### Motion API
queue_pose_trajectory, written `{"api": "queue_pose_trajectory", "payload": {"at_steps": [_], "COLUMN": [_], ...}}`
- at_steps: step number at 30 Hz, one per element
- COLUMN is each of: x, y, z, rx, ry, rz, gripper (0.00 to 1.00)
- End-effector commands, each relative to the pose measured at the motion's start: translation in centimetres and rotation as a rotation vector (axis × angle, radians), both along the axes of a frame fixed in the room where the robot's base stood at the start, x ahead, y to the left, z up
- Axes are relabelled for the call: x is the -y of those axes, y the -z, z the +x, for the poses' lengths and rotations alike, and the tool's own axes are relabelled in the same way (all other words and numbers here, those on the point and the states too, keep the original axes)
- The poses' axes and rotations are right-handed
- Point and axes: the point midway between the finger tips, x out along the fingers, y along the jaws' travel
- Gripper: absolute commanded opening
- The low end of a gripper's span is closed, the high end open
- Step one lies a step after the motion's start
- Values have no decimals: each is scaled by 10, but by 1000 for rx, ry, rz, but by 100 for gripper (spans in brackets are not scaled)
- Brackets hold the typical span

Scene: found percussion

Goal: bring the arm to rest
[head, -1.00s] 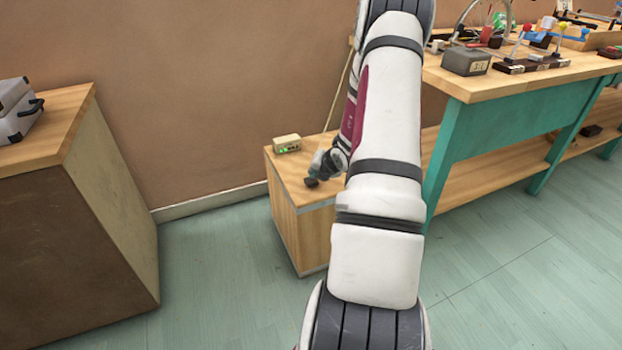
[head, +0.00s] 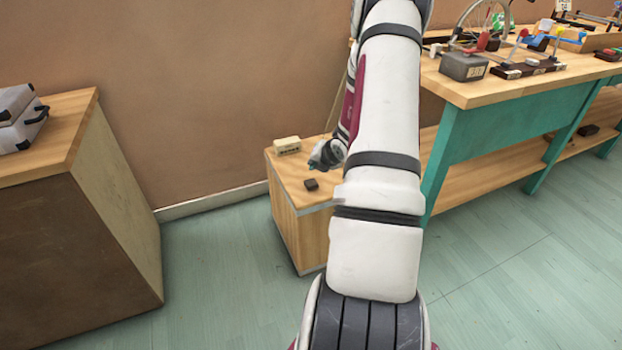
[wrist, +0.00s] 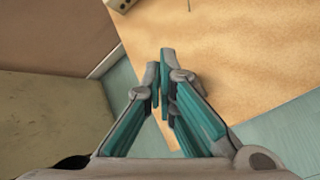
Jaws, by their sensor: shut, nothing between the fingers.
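My gripper (head: 320,157) is above the low wooden cabinet (head: 292,215), partly hidden behind my own white arm in the head view. In the wrist view its teal-padded fingers (wrist: 160,78) are closed together at the tips, with nothing between them. The pale cabinet top (wrist: 225,75) lies below them.
A small cream box (head: 287,145) stands at the cabinet's back; its edge shows in the wrist view (wrist: 122,4). A teal-legged workbench (head: 500,95) with several items is at right. A brown cabinet (head: 75,235) with grey cases (head: 20,120) is at left. Floor between is clear.

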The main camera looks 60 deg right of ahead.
Motion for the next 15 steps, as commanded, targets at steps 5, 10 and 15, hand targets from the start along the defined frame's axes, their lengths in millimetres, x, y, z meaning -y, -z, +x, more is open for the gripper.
{"api": "queue_pose_trajectory", "payload": {"at_steps": [5,10,15], "x": [0,0,0], "y": [-15,-14,-14], "z": [0,-1,0], "rx": [-1,-1,-1], "ry": [-1,0,0], "rz": [0,1,1], "gripper": [0,0,0]}}
